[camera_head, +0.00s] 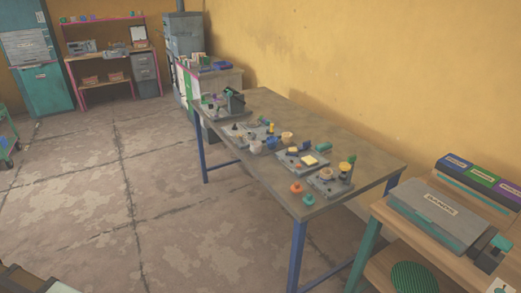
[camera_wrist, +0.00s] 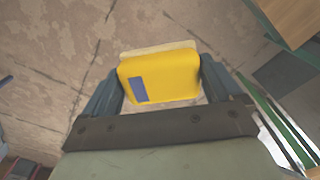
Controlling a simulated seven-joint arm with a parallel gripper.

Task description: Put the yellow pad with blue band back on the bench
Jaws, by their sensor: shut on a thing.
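The yellow pad with blue band (camera_wrist: 172,82) is between the two fingers of my gripper (camera_wrist: 160,80) in the wrist view. My gripper is shut on it, with one finger at each side. The blue band shows as a small blue-grey patch on the pad's face, and a paler layer shows along its far edge. Tiled floor shows behind the pad. In the head view the long bench (camera_head: 371,168) with blue legs stands along the yellow wall. I cannot make out my gripper or the held pad in the head view.
Several grey fixtures and small coloured parts stand along the bench, including a plate with a pale yellow block (camera_head: 310,160). A wooden table with a grey case (camera_head: 437,215) stands at right. Open floor lies left.

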